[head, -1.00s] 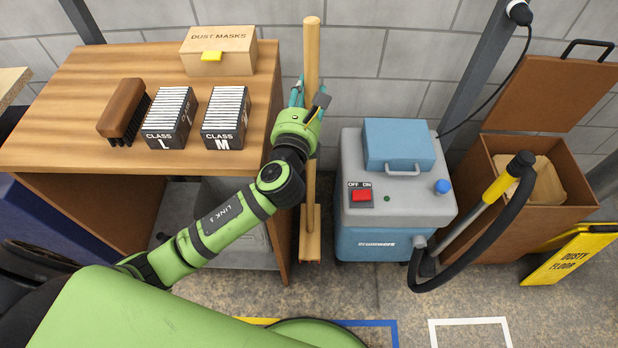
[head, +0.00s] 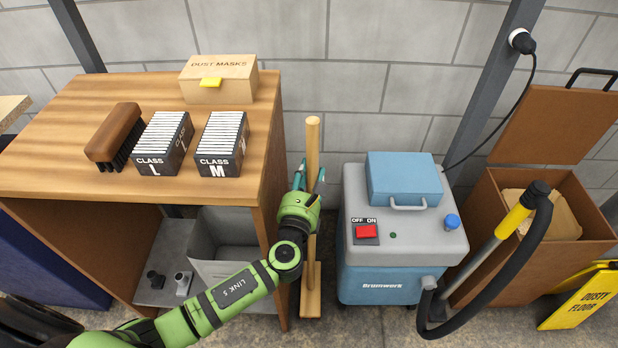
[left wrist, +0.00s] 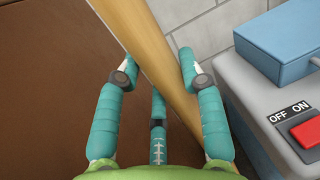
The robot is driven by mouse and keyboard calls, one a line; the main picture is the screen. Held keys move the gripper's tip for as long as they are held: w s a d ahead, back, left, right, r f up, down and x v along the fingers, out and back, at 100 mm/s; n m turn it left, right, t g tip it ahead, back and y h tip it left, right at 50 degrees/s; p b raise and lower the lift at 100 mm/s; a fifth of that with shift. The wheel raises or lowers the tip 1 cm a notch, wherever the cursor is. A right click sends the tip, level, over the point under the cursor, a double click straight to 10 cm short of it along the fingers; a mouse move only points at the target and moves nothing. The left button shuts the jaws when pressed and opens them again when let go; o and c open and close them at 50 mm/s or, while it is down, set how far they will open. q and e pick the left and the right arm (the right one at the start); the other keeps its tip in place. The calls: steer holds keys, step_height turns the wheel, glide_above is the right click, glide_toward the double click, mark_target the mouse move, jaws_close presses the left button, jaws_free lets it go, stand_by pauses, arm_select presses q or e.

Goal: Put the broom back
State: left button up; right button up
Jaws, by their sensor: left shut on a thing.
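The wooden broom (head: 312,145) stands close to upright in the gap between the workbench and the grey-blue vacuum, with its head (head: 311,297) at the bottom. My left gripper (head: 309,178) is shut on the broom handle below its top end. In the left wrist view the handle (left wrist: 150,50) runs slanted between the teal fingers (left wrist: 156,68). I cannot tell whether the broom head touches the floor. My right gripper is out of view.
The workbench (head: 75,115) is close on the left, bearing a brush, two filter boxes and a dust mask box. The vacuum (head: 395,255) is close on the right. A brown bin (head: 530,265) and yellow sign (head: 585,297) stand farther right. A block wall is behind.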

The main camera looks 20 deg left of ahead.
arm_select(q)
steer(key=shift+r, duration=0.2)
steer(key=shift+f, duration=0.15)
steer(key=o, duration=1.2)
steer(key=shift+f, duration=0.1)
steer(key=shift+c, duration=0.2)
steer(key=shift+s, duration=0.1)
steer(key=s+d, duration=0.1)
steer(key=s, duration=1)
steer(key=shift+s, duration=0.4)
steer(key=shift+d, duration=0.1)
